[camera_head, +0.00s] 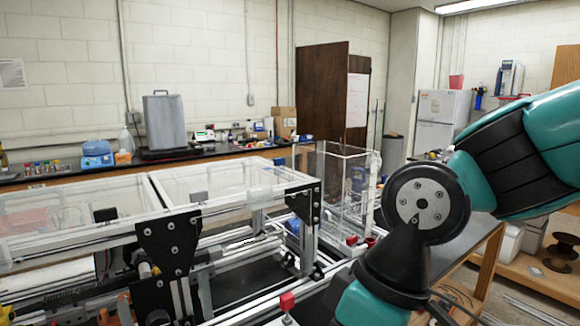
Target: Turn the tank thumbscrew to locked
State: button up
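A clear, open-topped tank (345,185) stands upright behind the right end of the extrusion frame (215,207). Small red parts (352,240) show at the tank's base. Another red knob (287,301) sits on a pale bracket at the front of the frame. I cannot tell which red part is the tank thumbscrew, nor its turned position. My teal and black arm fills the right side and runs down out of the bottom edge. My gripper is not in view.
The frame's rails and black corner plates (168,243) fill the left and middle foreground. Clear panels cover its top. A back bench (75,182) holds a grey case (165,122) and lab items. A wooden shelf (545,275) stands at the right, beyond my arm.

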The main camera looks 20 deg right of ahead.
aim_at(277, 162)
jog(key=u, duration=0.05)
jog(key=k, duration=0.5)
jog(key=z, duration=0.7)
jog(key=i, duration=1.4)
jog(key=u, duration=0.6)
